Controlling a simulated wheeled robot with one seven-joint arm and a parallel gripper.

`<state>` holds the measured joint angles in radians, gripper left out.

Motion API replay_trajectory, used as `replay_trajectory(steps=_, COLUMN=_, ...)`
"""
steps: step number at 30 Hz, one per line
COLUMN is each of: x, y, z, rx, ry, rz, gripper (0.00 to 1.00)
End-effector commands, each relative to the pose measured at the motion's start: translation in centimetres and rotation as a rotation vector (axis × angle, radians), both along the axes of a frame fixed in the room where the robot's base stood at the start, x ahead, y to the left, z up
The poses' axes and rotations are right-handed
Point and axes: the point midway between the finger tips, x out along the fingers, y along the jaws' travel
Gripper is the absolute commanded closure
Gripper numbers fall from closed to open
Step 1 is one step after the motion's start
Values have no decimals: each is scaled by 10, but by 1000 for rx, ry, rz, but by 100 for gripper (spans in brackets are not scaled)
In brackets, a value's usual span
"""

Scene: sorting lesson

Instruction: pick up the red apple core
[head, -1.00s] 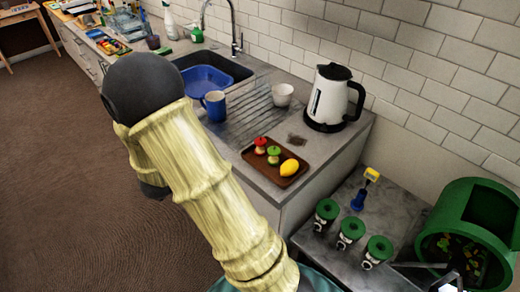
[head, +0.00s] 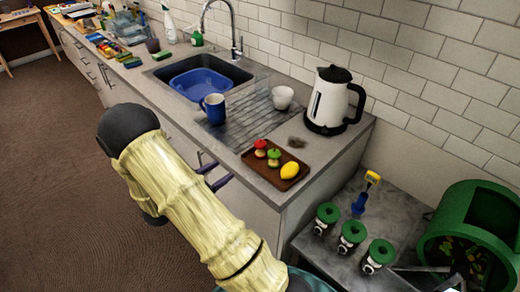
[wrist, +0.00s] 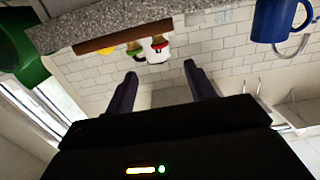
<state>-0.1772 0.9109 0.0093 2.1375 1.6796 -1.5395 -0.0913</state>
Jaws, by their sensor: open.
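The red apple core (head: 261,145) stands at the left end of a brown tray (head: 268,176) on the counter, beside a green-topped apple core (head: 274,153). My gripper (head: 223,171) is open and empty, to the left of the tray at the counter's front edge, apart from the core. My forearm hides part of the gripper in the head view. The wrist view is upside down; the red apple core (wrist: 158,42) shows past the open fingers of my gripper (wrist: 162,76), with the tray edge (wrist: 122,37) above it.
A yellow lemon (head: 290,170) lies at the tray's right end. A blue mug (head: 214,107), a white cup (head: 282,97) and a kettle (head: 329,101) stand behind. A lower table (head: 340,206) with several green-lidded jars is at right.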

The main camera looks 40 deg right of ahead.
Motion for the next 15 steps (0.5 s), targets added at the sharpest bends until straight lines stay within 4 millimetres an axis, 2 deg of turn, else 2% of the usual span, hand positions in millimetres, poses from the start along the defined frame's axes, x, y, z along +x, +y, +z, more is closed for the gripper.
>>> replay_trajectory(steps=15, x=5, y=-93, z=-3, rx=1, ry=2, rz=-5, gripper=46)
